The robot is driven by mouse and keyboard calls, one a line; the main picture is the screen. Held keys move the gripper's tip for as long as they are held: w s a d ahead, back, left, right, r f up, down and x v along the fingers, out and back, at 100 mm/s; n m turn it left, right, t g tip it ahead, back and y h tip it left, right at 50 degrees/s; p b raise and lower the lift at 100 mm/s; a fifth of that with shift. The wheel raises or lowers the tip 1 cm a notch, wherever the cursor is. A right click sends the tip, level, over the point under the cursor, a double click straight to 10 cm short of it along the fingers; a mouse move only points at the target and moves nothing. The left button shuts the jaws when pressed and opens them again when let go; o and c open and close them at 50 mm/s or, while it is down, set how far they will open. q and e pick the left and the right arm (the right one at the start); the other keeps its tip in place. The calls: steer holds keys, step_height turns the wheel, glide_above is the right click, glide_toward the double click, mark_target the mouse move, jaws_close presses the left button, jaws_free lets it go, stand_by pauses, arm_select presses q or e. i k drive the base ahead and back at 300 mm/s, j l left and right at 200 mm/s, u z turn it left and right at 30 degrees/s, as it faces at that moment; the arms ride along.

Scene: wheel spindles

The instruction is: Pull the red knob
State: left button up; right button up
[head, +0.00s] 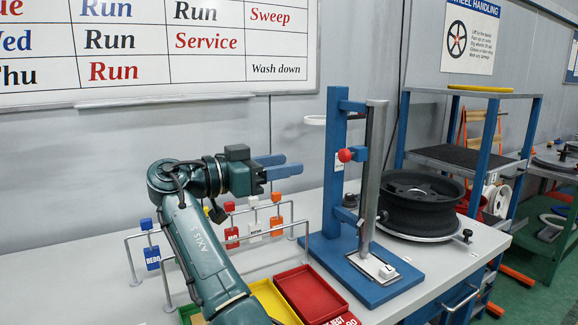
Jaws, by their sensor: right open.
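The red knob (345,155) is a small ball on the side of a blue upright stand (335,180) on the bench. My right gripper (291,164) has two blue fingers that point right, toward the knob. It is open and empty. Its fingertips are a short way left of the knob in the picture and do not touch it. How far apart they are in depth is hard to tell. My left gripper is not in view.
A grey column (374,170) stands just right of the knob. A black wheel rim (420,200) sits further right. Red (318,290) and yellow (272,300) trays lie in front. Metal rails with hanging tags (232,237) stand beneath my gripper.

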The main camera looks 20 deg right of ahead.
mark_target(355, 154)
steer(key=k, duration=1)
